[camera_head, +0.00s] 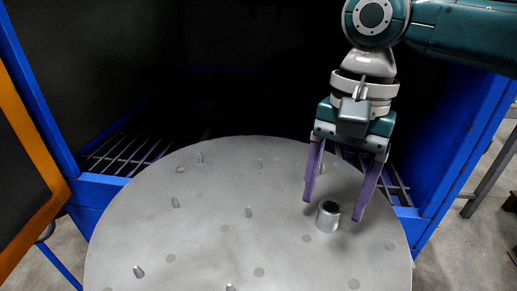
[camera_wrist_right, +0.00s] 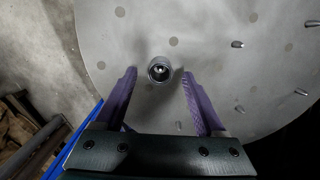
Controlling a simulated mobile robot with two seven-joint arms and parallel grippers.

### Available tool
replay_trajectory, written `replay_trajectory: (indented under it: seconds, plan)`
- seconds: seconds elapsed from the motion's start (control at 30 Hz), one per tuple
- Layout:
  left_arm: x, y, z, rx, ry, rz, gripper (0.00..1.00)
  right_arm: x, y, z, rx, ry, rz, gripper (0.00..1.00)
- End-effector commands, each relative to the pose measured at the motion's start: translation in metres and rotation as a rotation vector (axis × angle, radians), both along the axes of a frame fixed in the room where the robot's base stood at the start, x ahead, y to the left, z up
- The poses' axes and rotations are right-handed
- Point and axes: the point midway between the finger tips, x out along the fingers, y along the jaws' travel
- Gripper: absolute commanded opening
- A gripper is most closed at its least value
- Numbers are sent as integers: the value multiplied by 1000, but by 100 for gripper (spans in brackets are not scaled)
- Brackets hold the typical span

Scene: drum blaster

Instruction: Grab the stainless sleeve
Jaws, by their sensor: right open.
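The stainless sleeve (camera_head: 328,216) is a short, shiny metal cylinder with a dark open top. It stands upright on the right part of the round grey table (camera_head: 215,250). My right gripper (camera_head: 334,210) is open, its two purple fingers pointing down on either side of the sleeve in the head view. In the right wrist view the sleeve (camera_wrist_right: 160,69) lies just beyond the fingertips (camera_wrist_right: 157,72), roughly centred between them. I see no contact with the fingers. My left gripper is not in view.
Several small metal pegs (camera_head: 249,212) stand up from the table, mostly left of the sleeve. Blue cabinet frame posts (camera_head: 440,165) rise on both sides, with dark slatted grating (camera_head: 125,152) behind the table. The table surface around the sleeve is clear.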

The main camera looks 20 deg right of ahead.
Motion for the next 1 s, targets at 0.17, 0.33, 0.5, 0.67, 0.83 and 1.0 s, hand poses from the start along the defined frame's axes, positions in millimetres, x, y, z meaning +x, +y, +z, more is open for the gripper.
replay_trajectory:
  seconds: [0.17,0.33,0.5,0.67,0.83,1.0]
  plan:
    - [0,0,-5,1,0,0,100,-2,2,-21,-1,1,1,72]
    - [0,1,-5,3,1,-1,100,-2,2,-22,-1,-1,1,72]
    - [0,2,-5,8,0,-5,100,-2,2,-21,-1,-1,1,60]
    - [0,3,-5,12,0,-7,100,-2,2,-21,-1,-1,1,42]
    - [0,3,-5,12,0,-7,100,-2,2,-21,-1,-1,1,23]
    - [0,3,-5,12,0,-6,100,-2,2,-21,-1,-1,1,4]
